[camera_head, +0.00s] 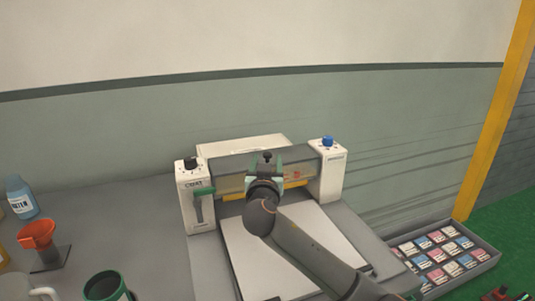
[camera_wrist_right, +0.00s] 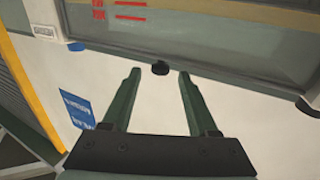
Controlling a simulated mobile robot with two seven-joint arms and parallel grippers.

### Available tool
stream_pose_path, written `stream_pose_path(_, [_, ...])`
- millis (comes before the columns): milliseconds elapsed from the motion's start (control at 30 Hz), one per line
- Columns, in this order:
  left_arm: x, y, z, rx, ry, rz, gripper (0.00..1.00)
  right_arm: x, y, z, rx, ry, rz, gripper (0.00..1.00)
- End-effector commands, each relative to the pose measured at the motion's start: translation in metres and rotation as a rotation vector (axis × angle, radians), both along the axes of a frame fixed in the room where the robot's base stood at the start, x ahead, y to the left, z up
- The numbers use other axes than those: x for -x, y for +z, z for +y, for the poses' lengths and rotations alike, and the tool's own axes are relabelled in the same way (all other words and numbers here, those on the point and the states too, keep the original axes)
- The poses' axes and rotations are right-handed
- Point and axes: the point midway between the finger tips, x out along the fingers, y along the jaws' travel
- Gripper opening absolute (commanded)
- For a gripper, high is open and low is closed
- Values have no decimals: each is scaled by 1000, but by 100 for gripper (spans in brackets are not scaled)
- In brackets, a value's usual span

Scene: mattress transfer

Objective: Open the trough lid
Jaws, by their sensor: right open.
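The trough lid (camera_head: 228,163) is a grey, see-through panel between the two white posts of the coating machine. It appears to be down, with a yellowish strip showing along its lower edge. In the right wrist view the lid (camera_wrist_right: 235,42) fills the top, with red marks on it. A small black knob (camera_wrist_right: 160,68) sits at its edge. My right gripper (camera_head: 266,161) is in front of the lid's middle. In the right wrist view its open fingers (camera_wrist_right: 159,74) are on either side of the knob's line, with the knob near their tips. My left gripper is not in view.
A white flat bed (camera_head: 260,262) lies in front. An orange funnel (camera_head: 37,235), blue bottle (camera_head: 21,197) and dark green-rimmed pot (camera_head: 104,286) stand left. A tray (camera_head: 487,253) of packets is right.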

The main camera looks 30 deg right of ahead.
Motion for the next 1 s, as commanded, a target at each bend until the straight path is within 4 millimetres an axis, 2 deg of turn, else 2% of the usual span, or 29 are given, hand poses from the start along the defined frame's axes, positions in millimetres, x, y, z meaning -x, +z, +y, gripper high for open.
stream_pose_path(100, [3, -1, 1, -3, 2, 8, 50, -15, 1, -12, 1, -2, 1, 60])
stream_pose_path(300, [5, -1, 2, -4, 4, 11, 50, -29, 0, -21, 1, 1, 1, 60])
stream_pose_path(667, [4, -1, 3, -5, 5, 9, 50, -32, 0, -23, -1, 1, -1, 60])
stream_pose_path(1000, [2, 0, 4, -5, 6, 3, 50, -32, 0, -23, -1, 1, -1, 24])
